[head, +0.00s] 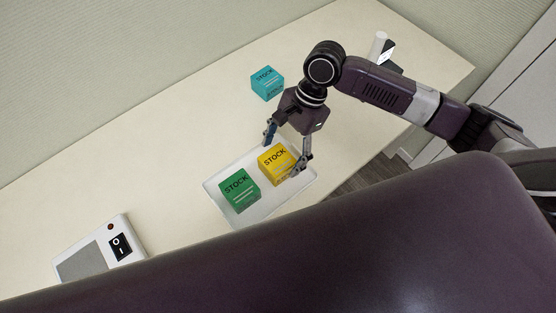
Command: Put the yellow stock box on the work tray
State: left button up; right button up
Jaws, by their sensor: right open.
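The yellow stock box (275,164) is on the white work tray (262,213), at the tray's right part. A green stock box (240,190) is on the same tray, just left of the yellow box. My right gripper (287,156) is open, with its fingers on either side of the yellow box; the right finger is close against it, and I cannot tell whether it touches. My left gripper is not in view.
A teal stock box (267,83) stands on the counter behind the tray. A white device with a black switch (121,246) is at the lower left.

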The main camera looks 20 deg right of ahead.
jog(key=v, duration=0.8)
jog(key=shift+s, duration=0.1)
